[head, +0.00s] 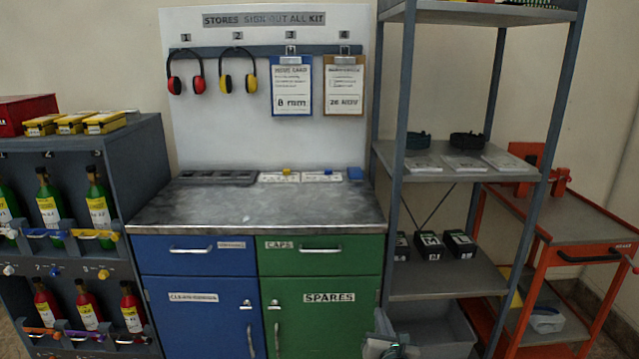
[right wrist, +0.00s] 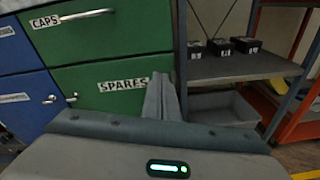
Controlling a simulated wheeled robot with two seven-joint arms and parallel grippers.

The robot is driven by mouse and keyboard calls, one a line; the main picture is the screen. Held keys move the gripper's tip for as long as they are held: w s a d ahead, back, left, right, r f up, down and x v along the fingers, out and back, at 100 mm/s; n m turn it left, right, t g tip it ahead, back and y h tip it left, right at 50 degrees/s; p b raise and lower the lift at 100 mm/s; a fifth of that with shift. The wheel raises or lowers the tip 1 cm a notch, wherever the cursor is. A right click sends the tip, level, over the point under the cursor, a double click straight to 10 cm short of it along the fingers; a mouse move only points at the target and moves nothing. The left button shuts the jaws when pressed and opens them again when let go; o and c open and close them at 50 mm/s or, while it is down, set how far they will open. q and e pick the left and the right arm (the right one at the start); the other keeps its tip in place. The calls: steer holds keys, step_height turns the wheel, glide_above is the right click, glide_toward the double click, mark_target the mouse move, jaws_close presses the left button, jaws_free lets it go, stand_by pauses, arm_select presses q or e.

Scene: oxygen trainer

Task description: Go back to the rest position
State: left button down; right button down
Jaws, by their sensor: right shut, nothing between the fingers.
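My right gripper (head: 385,345) shows at the bottom edge of the head view, low in front of the green SPARES cupboard door (head: 320,318) and left of the grey bin on the shelf rack. In the right wrist view its fingers (right wrist: 162,98) are together and hold nothing, with the green door behind them. My left gripper is not in the head view.
The cabinet with a grey worktop (head: 260,208) stands ahead, its drawers closed. A grey shelf rack (head: 455,285) with black boxes (head: 430,245) is at right, beside an orange trolley (head: 570,222). A bottle rack (head: 148,185) stands at left. The worktop's front is mostly clear.

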steer(key=s+d+f+m+g+p, duration=0.1)
steer(key=s+f+m+g, duration=0.2)
steer(key=s+f+m, duration=0.6)
steer(key=s+f+m+g+p, duration=0.1)
steer(key=s+f+m+g, duration=0.3)
steer(key=s+f, duration=0.95)
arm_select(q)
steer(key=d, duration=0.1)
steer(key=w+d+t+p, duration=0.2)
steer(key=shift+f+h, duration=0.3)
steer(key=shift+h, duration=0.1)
arm_select(e)
steer(key=s+f+m+g, duration=0.1)
steer(key=s+f+m, duration=0.5)
steer(key=s, duration=0.3)
steer(key=s+f+m+g, duration=0.1)
steer(key=s+f+m, duration=0.4)
steer(key=s, duration=0.5)
steer(key=s+f+m+g+y, duration=0.1)
steer(key=s+f+m+g, duration=0.1)
steer(key=s+f+m, duration=0.4)
steer(key=s, duration=0.4)
steer(key=shift+s+f+m, duration=0.25)
steer(key=shift+f+m, duration=0.1)
steer(key=shift+m, duration=0.05)
